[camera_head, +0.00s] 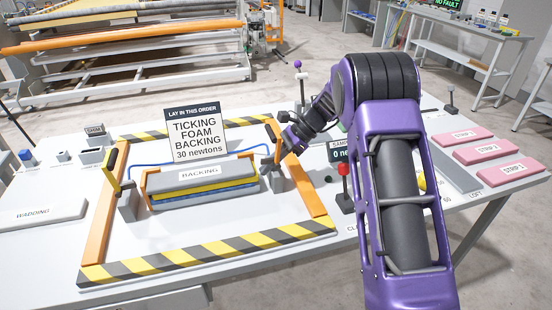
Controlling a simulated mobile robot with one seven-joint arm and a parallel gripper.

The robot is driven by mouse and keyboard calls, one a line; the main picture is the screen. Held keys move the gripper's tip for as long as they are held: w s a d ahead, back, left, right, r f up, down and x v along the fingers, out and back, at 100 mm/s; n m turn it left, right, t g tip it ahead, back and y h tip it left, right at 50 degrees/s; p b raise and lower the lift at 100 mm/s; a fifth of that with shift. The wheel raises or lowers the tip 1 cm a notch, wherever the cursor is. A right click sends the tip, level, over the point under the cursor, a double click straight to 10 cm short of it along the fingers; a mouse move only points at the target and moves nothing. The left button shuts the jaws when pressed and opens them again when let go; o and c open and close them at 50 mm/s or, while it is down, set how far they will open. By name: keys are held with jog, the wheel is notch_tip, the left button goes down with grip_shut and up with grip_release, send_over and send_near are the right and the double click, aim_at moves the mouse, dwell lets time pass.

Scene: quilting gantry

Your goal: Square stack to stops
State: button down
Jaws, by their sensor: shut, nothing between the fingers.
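The stack lies in the middle of the frame on the table. Its top layer is a grey pad labelled BACKING (201,173), over a yellow layer (208,194) and a blue layer (206,200). A grey stop block (128,206) stands at its left end, and another grey block (277,182) stands at its right end.
A yellow-black striped border (205,255) with orange side bars (98,235) frames the stack. A sign (196,132) stands behind it. A red-topped lever (344,185) and a partly hidden display (340,153) stand right. WADDING (42,214) lies left; pink strips (481,152) lie right.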

jog(key=shift+a, duration=0.1)
jog(key=shift+s+a+r+p, duration=0.1)
jog(key=shift+s+a+p, duration=0.1)
jog(key=shift+a+p, duration=0.35)
jog(key=shift+a, duration=0.3)
jog(key=shift+s, duration=0.1)
